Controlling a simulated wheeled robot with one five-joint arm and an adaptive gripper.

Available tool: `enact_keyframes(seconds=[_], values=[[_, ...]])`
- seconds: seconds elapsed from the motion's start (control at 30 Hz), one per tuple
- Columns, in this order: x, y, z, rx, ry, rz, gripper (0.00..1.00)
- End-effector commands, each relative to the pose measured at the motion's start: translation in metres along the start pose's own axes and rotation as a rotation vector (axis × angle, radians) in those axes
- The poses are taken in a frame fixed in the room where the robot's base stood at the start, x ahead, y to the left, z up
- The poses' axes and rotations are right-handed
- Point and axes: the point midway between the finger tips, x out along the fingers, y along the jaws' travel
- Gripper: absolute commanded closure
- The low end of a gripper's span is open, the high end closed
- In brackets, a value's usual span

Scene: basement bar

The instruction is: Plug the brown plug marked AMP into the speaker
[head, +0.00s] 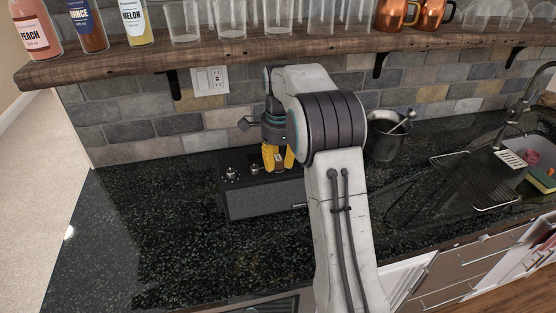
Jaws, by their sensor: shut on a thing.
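The speaker (266,199) is a black box with a grille front, standing on the dark counter against the tiled wall. Knobs (231,173) show on its top at the left. My gripper (279,163) has yellow fingers pointing down over the speaker's top, right of the knobs. It is shut on a small brownish thing between the fingers, which looks like the brown plug. No AMP mark can be read. The plug's lower end and the socket are too small or hidden to make out, so I cannot tell whether they touch. My arm hides the speaker's right part.
A wooden shelf (250,51) with bottles, glasses and copper mugs overhangs the counter. A wall outlet (210,80) is behind the speaker. A dark bucket (387,144), a drying rack (475,180) and a sink are at the right. The counter's left (140,220) is clear.

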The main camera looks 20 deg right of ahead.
Motion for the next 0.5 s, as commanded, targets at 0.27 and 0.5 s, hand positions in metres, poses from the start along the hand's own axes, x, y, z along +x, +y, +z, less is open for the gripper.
enact_keyframes(seconds=[0.27, 0.5], values=[[-0.0002, 0.0000, 0.0000, 0.000, 0.000, 0.000, 0.53], [-0.0002, 0.0000, 0.0000, 0.000, 0.000, 0.000, 0.43]])
